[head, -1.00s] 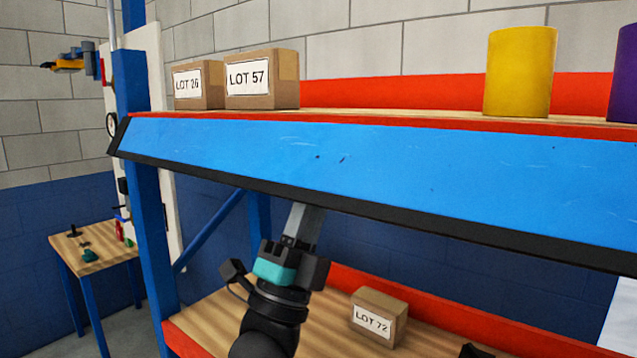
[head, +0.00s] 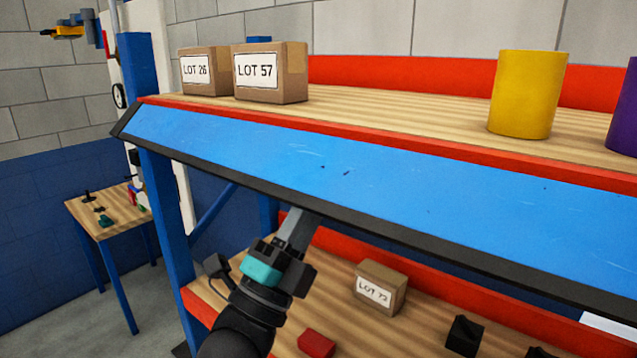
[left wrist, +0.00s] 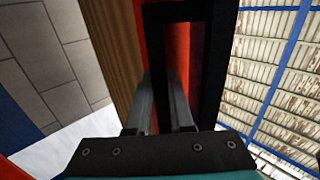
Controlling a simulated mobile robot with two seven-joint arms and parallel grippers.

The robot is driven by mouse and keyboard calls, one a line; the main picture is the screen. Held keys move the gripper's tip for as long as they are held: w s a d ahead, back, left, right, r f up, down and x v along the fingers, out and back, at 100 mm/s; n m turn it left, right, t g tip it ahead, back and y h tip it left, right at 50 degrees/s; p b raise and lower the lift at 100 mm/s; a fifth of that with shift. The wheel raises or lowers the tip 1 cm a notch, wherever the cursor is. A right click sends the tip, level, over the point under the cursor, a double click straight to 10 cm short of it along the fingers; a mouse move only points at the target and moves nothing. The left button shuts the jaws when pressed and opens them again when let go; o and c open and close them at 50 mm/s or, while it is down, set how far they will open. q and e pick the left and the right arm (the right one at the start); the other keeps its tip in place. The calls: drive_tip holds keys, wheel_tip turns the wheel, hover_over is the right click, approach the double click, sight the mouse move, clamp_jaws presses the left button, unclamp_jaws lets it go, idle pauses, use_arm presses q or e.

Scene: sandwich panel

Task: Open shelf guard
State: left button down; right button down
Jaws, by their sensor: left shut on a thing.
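The shelf guard (head: 330,170) is a long blue panel with a black lower edge, along the front of the upper shelf. It slants, its black edge out in front of and below the red shelf lip. My left gripper (head: 300,224) reaches up from below to this black edge near the panel's middle and is shut on it. Its fingertips are partly hidden by the edge. In the left wrist view, the two grey fingers (left wrist: 163,95) reach up to a black frame-like part (left wrist: 212,65). My right gripper is in neither view.
The upper shelf (head: 400,112) bears two cartons, LOT 26 (head: 198,72) and LOT 57 (head: 270,72), a yellow cylinder (head: 527,95) and a purple one (head: 624,115). The lower shelf holds a LOT 72 carton (head: 380,288), a red block (head: 316,343) and dark objects. A blue post (head: 165,215) stands left.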

use_arm(q)
drive_tip(key=shift+r, duration=0.1)
drive_tip(key=c, duration=0.8)
unclamp_jaws()
drive_tip(key=b+v, duration=0.5)
drive_tip(key=v, duration=1)
drive_tip(key=shift+b, duration=0.3)
drive_tip(key=shift+s, duration=0.1)
